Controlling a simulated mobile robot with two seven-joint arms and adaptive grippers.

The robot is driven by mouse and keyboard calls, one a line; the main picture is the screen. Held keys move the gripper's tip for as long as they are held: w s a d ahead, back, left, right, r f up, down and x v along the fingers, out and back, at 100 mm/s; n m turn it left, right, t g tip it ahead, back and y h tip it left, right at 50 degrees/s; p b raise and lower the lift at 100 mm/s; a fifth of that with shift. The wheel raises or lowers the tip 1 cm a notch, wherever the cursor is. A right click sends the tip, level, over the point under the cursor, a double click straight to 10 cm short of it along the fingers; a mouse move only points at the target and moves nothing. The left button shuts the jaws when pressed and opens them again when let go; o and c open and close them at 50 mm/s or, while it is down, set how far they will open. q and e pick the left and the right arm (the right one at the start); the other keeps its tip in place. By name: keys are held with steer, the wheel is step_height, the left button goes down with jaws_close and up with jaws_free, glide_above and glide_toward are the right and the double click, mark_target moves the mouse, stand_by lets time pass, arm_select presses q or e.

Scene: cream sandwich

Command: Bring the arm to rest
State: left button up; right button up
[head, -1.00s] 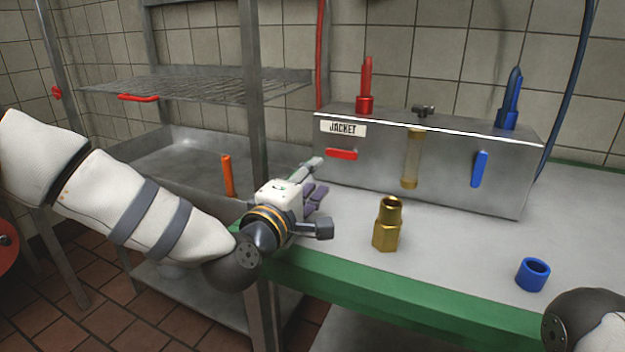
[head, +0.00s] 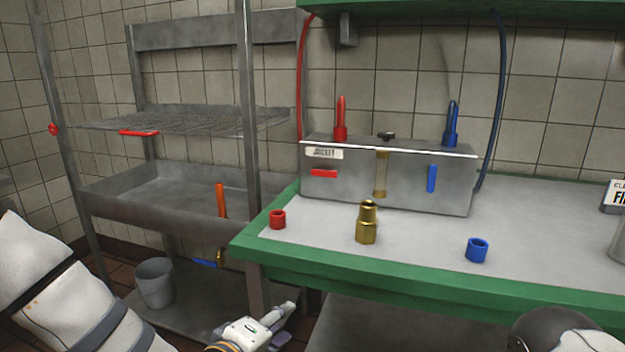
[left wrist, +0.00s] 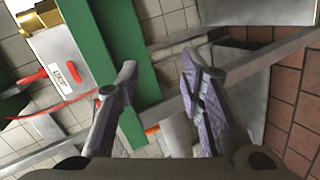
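My left gripper (head: 284,325) is at the bottom of the head view, below and in front of the green-edged bench, at its left corner. In the left wrist view, its two purple-padded fingers (left wrist: 160,75) stand well apart with nothing between them. My left arm comes in from the lower left. A dark joint of my right arm shows at the bottom right; my right gripper is out of view.
The bench (head: 540,240) carries a red collar (head: 277,220), a brass fitting (head: 367,222), a blue collar (head: 476,250) and a steel box (head: 400,183). Left are a steel sink (head: 160,192), a wire shelf (head: 185,117) and a bucket (head: 155,283).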

arm_select(q)
steer(key=s+a+f+m+g+y, duration=0.1)
steer(key=s+a+f+m+g, duration=0.15)
steer(key=s+f, duration=0.5)
steer(key=s+a+f+m+g+y+p, duration=0.1)
steer(key=s+a+f+m+g, duration=0.2)
steer(key=s, duration=0.7)
steer(key=s+a+f+m+g, duration=0.1)
steer(key=s+a+f+g, duration=0.15)
steer(key=s+f, duration=0.5)
steer(key=s+a+m+g+y, duration=0.1)
steer(key=s+a+m+g, duration=0.1)
steer(key=s, duration=0.8)
steer(key=s+a+m+g+y+p, duration=0.1)
steer(key=s+a+g, duration=0.3)
steer(key=s, duration=0.6)
steer(key=shift+s+a+r+m+g+y, duration=0.2)
steer(key=shift+s+a+m+g+y, duration=0.35)
steer(key=shift+a, duration=0.7)
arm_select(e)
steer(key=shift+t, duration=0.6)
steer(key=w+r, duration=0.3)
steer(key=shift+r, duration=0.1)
arm_select(q)
steer(key=shift+w+t, duration=0.25)
